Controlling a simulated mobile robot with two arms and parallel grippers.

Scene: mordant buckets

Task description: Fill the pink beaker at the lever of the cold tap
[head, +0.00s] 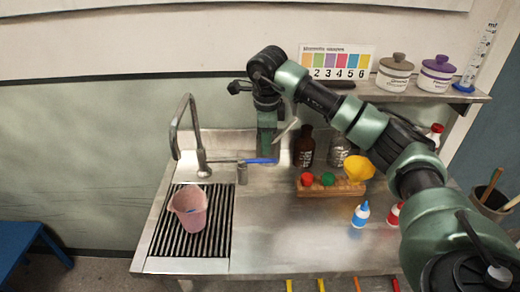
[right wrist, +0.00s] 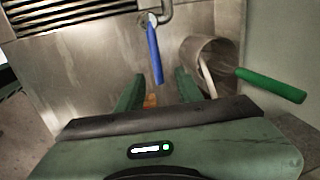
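The pink beaker (head: 188,210) stands upright on the black drain grate at the left of the steel sink top, below the tall curved spout (head: 184,108). I cannot tell what is in it. The tap's blue lever (head: 260,161) points to the right from the tap base; it also shows in the right wrist view (right wrist: 154,52). My right gripper (head: 267,146) points down close to the lever's end. In the right wrist view its two fingers (right wrist: 158,92) are apart, with the lever beyond them, pointing towards the gap. My left gripper is out of view.
A metal container (right wrist: 208,62) holding a green-handled tool (right wrist: 270,85) is close beside my right gripper. Brown and clear bottles, a wooden rack (head: 330,189) with coloured caps, and a blue-white bottle (head: 361,214) stand to the right. The front middle of the counter is clear.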

